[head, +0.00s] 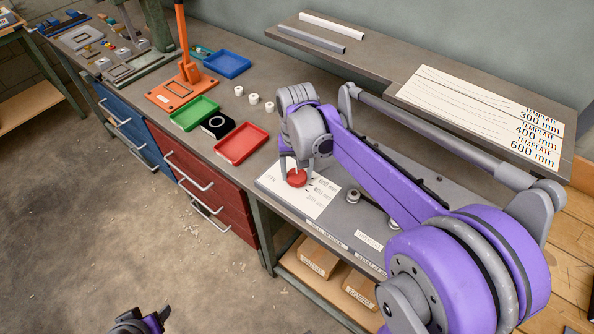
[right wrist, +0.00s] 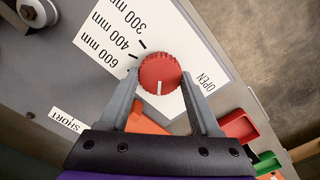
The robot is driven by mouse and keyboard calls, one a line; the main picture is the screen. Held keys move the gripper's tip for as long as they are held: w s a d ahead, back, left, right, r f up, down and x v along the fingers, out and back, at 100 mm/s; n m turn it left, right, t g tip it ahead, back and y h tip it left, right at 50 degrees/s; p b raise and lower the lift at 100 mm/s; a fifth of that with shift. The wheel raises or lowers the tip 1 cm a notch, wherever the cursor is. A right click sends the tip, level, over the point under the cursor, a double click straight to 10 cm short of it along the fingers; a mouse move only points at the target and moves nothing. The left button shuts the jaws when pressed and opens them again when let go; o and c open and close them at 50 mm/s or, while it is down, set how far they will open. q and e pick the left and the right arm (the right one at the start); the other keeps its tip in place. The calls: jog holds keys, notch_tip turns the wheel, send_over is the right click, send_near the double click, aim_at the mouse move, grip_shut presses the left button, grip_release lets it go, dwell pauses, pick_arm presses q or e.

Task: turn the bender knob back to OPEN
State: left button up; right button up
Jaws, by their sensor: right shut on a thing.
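The red bender knob (head: 297,178) sits on a white dial plate (head: 322,202) on the bench. In the right wrist view the ribbed red knob (right wrist: 159,68) has a white line pointing down the picture, towards my gripper's palm. The word OPEN (right wrist: 204,83) is printed to the right of the knob, and 300, 400 and 600 mm to its upper left. My right gripper (right wrist: 160,80) is shut on the knob, one finger on each side. In the head view its fingers partly cover the knob. My left gripper (head: 143,322) shows only partly at the bottom edge.
A red tray (head: 241,144), a green tray (head: 194,114) and a blue tray (head: 227,64) stand left of the dial. A raised shelf (head: 375,68) with length templates (head: 480,110) runs behind my right arm. Open floor lies at lower left.

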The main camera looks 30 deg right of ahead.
aim_at(296, 175)
jog(key=n, duration=0.5)
jog(key=shift+n, duration=0.3)
jog(key=n, duration=0.5)
jog(key=shift+a+n, duration=0.1)
jog(key=shift+n, duration=0.2)
jog(key=o, duration=1.4)
jog(key=shift+c, duration=0.2)
jog(key=shift+r, duration=0.1)
notch_tip(296, 175, up, 11)
